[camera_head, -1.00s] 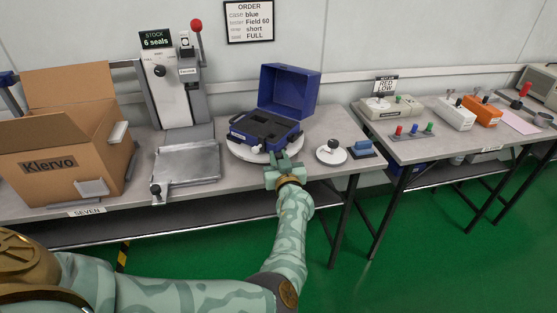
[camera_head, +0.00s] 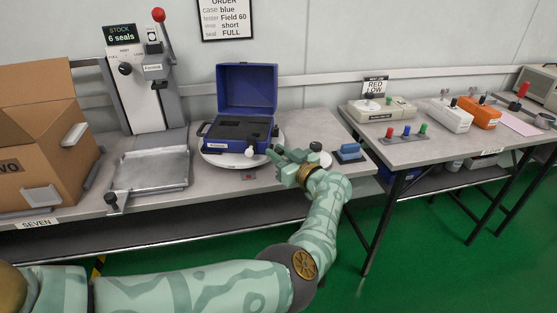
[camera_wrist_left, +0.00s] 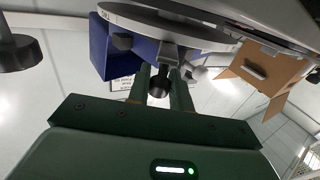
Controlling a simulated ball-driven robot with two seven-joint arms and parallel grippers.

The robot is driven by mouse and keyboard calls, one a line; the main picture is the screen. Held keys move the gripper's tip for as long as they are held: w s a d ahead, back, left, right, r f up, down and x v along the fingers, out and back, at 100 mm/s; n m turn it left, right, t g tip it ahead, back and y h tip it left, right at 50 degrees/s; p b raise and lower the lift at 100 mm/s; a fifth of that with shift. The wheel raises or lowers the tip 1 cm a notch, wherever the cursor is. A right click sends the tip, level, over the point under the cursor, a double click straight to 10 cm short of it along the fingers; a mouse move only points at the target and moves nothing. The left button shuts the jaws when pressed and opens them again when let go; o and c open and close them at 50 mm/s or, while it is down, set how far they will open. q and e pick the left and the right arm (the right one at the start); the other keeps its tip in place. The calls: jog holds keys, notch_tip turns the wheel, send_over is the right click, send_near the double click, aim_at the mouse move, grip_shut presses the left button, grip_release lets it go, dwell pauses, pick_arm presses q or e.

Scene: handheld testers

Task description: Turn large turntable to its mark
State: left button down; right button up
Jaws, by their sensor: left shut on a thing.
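The large turntable (camera_head: 212,161) is a round white disc on the grey bench, bearing an open blue case (camera_head: 246,90). A small white knob (camera_head: 250,152) shows at its front. My left gripper (camera_head: 275,152) is at the disc's right front edge. In the left wrist view its two fingers (camera_wrist_left: 161,88) are shut around a dark knob (camera_wrist_left: 159,84) close to the turntable (camera_wrist_left: 165,22). The blue case (camera_wrist_left: 110,48) also shows there. A small reddish mark (camera_head: 249,177) lies on the bench in front of the disc. My right gripper is not in view.
A small white turntable with a black knob (camera_head: 316,146) stands close behind my left gripper, beside a blue block (camera_head: 349,152). A metal tray (camera_head: 150,167), a sealing press (camera_head: 143,80) and a cardboard box (camera_head: 40,150) stand left. A second bench holds testers (camera_head: 382,110).

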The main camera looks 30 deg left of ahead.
pick_arm(q)
jog(key=shift+w+d+f+n+g+b, duration=0.1)
jog(key=shift+w+n+g+b, duration=0.2)
jog(key=shift+w+g+b, duration=0.3)
jog(key=c, duration=1.3)
grip_release()
